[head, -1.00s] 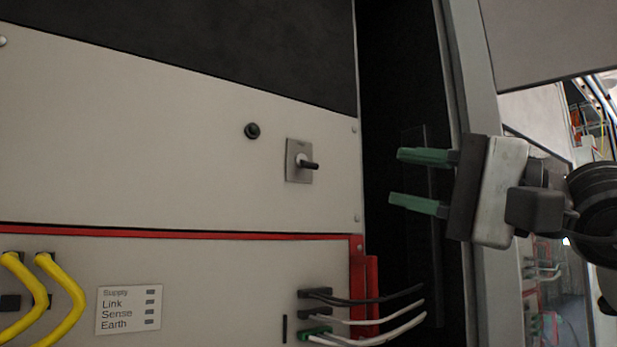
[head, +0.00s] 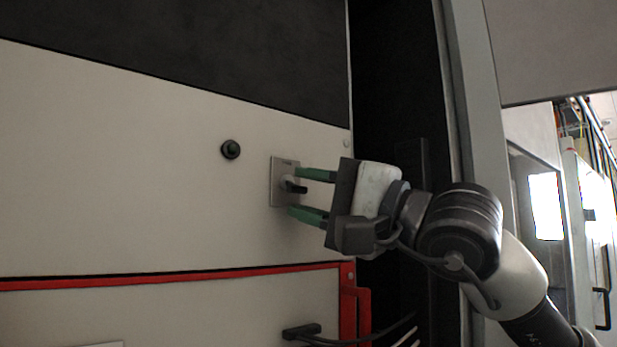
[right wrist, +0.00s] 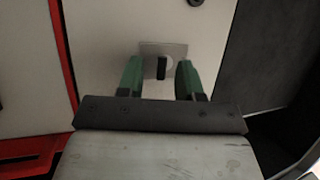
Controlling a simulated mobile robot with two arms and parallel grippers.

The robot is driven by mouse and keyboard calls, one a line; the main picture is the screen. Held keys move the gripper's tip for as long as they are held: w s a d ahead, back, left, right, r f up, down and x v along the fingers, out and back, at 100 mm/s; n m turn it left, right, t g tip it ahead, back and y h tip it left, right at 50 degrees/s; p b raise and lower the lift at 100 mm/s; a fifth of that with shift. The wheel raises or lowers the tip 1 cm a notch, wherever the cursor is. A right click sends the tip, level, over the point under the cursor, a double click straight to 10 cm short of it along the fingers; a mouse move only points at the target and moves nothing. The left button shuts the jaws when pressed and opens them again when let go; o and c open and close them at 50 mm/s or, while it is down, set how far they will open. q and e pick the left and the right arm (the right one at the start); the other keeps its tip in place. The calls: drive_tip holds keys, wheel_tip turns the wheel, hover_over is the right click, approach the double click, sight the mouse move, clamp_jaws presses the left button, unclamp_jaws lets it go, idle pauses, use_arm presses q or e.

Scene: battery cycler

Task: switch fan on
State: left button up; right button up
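The fan switch is a black rotary handle (head: 296,187) on a square grey plate (head: 279,182), mounted on the pale cabinet panel. My right gripper (head: 312,195) is open, its two green fingers pointing at the plate, one above and one below the handle in the head view. In the right wrist view the handle (right wrist: 161,68) stands between the two fingers (right wrist: 158,78), with a gap visible on each side. Whether the fingertips touch the plate cannot be told. My left gripper is not in view.
A round dark button or lamp (head: 230,149) with a greenish centre sits left of the switch plate. A red-edged panel (head: 200,277) with a dark cable connector (head: 301,332) lies below. An open dark gap and grey cabinet frame (head: 470,130) are to the right.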

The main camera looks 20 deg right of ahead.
drive_tip(key=shift+a, duration=0.1)
drive_tip(key=shift+c, duration=0.3)
clamp_jaws()
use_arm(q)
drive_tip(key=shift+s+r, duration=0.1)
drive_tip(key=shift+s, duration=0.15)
